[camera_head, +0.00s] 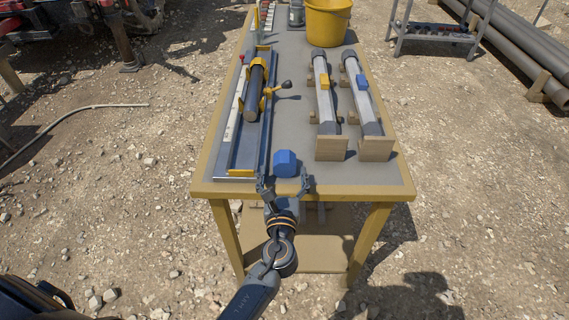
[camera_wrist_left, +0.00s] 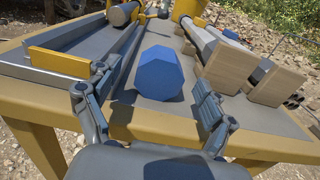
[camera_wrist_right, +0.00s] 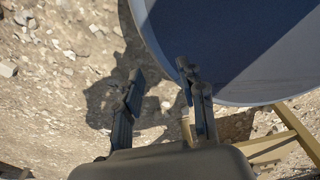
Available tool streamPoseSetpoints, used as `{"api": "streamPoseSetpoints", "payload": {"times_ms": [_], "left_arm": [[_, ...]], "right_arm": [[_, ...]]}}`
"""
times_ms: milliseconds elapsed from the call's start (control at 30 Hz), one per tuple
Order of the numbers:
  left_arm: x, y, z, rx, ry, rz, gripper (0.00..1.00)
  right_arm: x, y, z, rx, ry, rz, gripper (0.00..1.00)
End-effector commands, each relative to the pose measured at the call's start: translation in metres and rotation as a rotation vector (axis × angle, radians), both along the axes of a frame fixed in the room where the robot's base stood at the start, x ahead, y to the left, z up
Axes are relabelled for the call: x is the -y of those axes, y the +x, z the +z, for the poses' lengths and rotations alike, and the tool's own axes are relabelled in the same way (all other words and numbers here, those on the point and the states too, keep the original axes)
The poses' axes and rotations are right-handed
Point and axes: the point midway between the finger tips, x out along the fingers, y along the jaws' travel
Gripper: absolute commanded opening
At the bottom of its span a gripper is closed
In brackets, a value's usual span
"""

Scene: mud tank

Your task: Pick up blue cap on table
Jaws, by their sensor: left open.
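The blue cap (camera_head: 286,163) is a faceted blue piece on the near end of the table (camera_head: 300,188), left of the wooden blocks. It also shows in the left wrist view (camera_wrist_left: 159,73), centred ahead of the fingers. My left gripper (camera_head: 284,184) is open at the near table edge. Its fingers in the left wrist view (camera_wrist_left: 148,95) lie to either side of the cap's near side, with gaps between them and the cap. My right gripper (camera_wrist_right: 160,85) shows only in its wrist view, open with nothing between its fingers, over gravel beside a large rounded grey surface.
A metal tray (camera_head: 237,150) with a dark cylinder (camera_head: 255,90) lies left of the cap. Two grey tubes with a yellow clip (camera_head: 324,81) and a blue clip (camera_head: 362,82) rest on wooden blocks (camera_head: 331,148) to the right. A yellow bucket (camera_head: 327,22) stands at the back.

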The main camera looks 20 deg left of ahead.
Motion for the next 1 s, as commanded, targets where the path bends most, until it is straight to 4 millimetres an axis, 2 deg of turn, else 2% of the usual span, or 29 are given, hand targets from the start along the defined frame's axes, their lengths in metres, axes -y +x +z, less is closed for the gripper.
{"api": "streamPoseSetpoints", "payload": {"times_ms": [167,400,533,733,767,1000], "left_arm": [[-0.003,0.013,-0.001,0.000,-0.001,0.000,0.83],[-0.011,0.047,-0.003,0.002,-0.002,0.000,0.83],[-0.013,0.055,-0.004,0.000,-0.002,-0.001,0.83],[-0.013,0.055,-0.004,0.000,-0.002,0.000,0.83],[-0.013,0.055,-0.004,0.000,-0.002,0.000,0.79],[-0.013,0.054,-0.004,0.000,-0.002,0.000,0.30]], "right_arm": [[0.008,0.001,0.001,0.001,-0.009,0.002,0.40],[0.013,0.001,0.004,0.002,-0.015,0.002,0.40],[0.014,0.003,0.004,0.003,-0.016,0.002,0.40],[0.014,0.003,0.004,0.004,-0.016,0.001,0.40],[0.014,0.003,0.004,0.004,-0.016,0.001,0.40],[0.013,0.003,0.004,0.003,-0.016,0.001,0.40]]}}
